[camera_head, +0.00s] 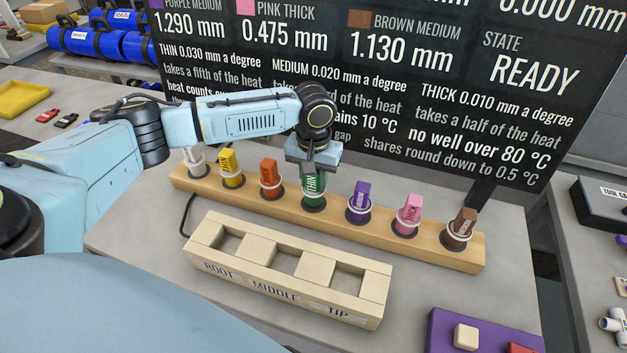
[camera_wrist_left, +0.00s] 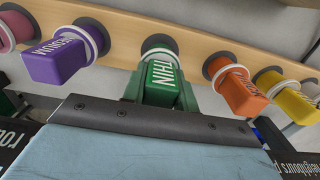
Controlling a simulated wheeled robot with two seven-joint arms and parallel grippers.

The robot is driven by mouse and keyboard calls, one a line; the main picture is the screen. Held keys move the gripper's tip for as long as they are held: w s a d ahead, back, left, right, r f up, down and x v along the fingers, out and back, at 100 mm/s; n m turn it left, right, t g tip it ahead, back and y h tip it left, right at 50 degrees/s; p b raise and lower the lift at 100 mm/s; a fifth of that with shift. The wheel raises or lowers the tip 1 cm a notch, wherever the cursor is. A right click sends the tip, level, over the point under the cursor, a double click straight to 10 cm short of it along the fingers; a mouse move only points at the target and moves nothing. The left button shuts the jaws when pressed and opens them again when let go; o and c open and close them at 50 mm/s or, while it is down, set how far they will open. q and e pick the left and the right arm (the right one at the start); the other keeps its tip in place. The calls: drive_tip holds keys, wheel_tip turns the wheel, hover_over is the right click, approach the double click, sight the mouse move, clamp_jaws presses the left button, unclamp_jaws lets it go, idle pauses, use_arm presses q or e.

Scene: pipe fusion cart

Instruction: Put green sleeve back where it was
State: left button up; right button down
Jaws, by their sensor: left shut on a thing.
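The green sleeve (camera_head: 314,188), marked THIN, stands upright at the middle position of the wooden rack (camera_head: 385,234), with a pale ring around its lower part. Its lower end is at the black-rimmed socket, but I cannot tell whether it is fully seated. My left gripper (camera_head: 313,168) is shut on the green sleeve from above. The sleeve also shows between the fingers in the left wrist view (camera_wrist_left: 163,82). The fingers and wrist hide its upper part in the head view. My right gripper is not in view.
Yellow (camera_head: 231,170) and orange (camera_head: 270,178) sleeves stand left of the green one; purple (camera_head: 360,200), pink (camera_head: 408,214) and brown (camera_head: 461,225) stand right. A beige block (camera_head: 285,285) with three openings, marked ROOT, MIDDLE, TIP, lies in front. A screen (camera_head: 450,75) rises behind.

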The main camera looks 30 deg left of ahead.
use_arm(q)
drive_tip(key=shift+f, duration=0.4)
drive_tip(key=o, duration=1.1)
drive_tip(key=shift+f, duration=0.1)
wheel_tip(320, 180, up, 12)
drive_tip(key=shift+r, duration=0.15)
